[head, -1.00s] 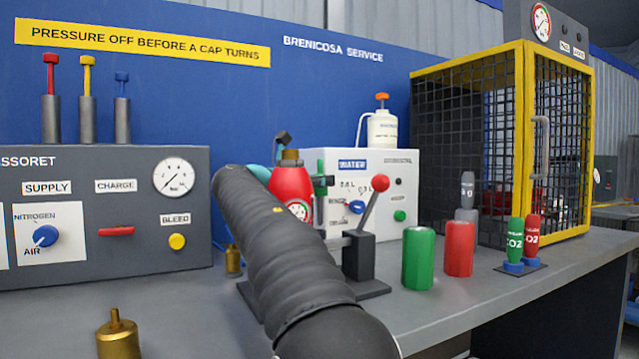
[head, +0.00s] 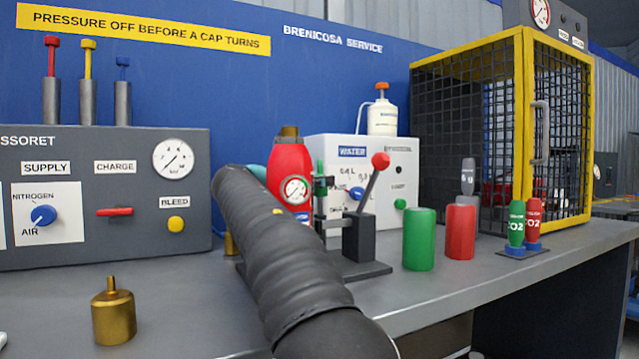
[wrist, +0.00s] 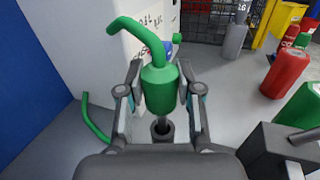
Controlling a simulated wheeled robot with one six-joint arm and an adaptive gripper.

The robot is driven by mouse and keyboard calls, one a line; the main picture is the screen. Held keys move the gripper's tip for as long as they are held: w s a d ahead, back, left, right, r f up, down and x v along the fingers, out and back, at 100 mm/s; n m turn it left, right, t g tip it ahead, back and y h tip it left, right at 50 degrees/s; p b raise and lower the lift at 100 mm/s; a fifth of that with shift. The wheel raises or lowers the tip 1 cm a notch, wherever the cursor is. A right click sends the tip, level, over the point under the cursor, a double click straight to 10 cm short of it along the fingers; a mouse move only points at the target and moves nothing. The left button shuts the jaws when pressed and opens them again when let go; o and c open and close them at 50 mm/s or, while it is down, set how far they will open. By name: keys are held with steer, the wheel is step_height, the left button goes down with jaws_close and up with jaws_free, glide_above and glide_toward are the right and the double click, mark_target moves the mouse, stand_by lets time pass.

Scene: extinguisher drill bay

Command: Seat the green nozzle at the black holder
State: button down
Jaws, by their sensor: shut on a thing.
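My gripper (wrist: 159,97) shows in the wrist view, its two fingers shut on the sides of the green nozzle (wrist: 160,88). The nozzle has a thick body and a curved green spout that points up and left. Below the nozzle is a black round holder (wrist: 163,135) with an open top. The nozzle's narrow dark lower end is over or in its mouth; I cannot tell whether it is inside.
A red extinguisher (head: 290,167) stands behind my arm. A lever stand (head: 358,238) with a red knob is right of it, then green (head: 419,240) and red (head: 460,232) cylinders. A brass cap (head: 113,316) is at front left. A yellow-framed cage (head: 520,130) is at right.

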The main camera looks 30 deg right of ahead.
mark_target(319, 196)
steer(key=shift+f+b, duration=1.55)
steer(key=shift+f, duration=0.55)
steer(key=c, duration=0.7)
jaws_free()
steer(key=v, duration=1.2)
